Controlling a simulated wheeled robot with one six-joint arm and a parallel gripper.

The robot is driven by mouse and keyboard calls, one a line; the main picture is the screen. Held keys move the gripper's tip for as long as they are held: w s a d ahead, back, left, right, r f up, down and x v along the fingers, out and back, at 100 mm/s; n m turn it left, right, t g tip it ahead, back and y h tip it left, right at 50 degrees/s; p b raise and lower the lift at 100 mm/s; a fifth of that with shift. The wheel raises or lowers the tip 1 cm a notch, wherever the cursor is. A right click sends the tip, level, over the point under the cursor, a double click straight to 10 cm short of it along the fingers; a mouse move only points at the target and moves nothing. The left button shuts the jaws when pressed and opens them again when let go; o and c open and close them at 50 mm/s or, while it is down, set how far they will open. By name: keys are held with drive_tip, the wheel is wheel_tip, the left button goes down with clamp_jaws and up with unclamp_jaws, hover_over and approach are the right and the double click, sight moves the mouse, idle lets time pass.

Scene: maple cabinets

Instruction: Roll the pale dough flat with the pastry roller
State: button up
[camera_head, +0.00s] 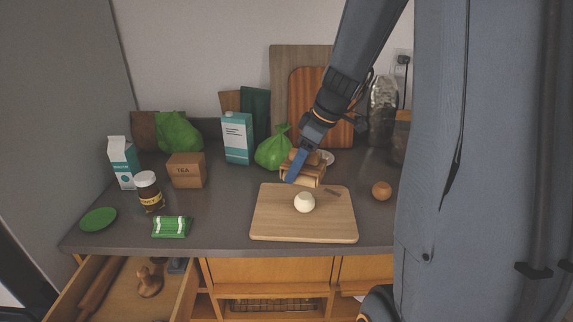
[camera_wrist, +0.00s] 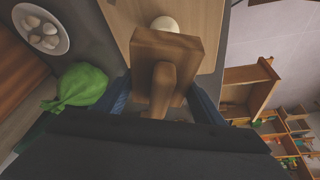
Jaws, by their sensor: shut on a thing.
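The pale dough (camera_head: 304,202) is a small rounded lump on the wooden board (camera_head: 270,226). It also shows in the wrist view (camera_wrist: 165,23), partly hidden behind the held tool. My gripper (camera_head: 298,166) is at the board's back edge, behind the dough. In the wrist view its fingers (camera_wrist: 162,98) are shut on the handle of a wooden tool (camera_wrist: 160,48) with a broad block-like head.
A green bag (camera_head: 273,152) and white plate (camera_head: 327,157) stand close behind. An onion (camera_head: 381,190) lies right of the board. A green packet (camera_head: 171,227), jar (camera_head: 149,192) and tea box (camera_head: 187,170) stand left. The open drawer (camera_head: 125,295) holds a rolling pin (camera_head: 100,288).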

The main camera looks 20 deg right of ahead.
drive_tip(key=shift+d+f+b, duration=0.15)
drive_tip(key=shift+f+b, duration=0.5)
drive_tip(key=shift+f, duration=0.5)
drive_tip(key=shift+d+f+b, duration=0.15)
drive_tip(key=shift+f+b, duration=0.5)
drive_tip(key=shift+f, duration=0.5)
drive_tip(key=shift+f+b, duration=0.6)
drive_tip(key=shift+b, duration=0.05)
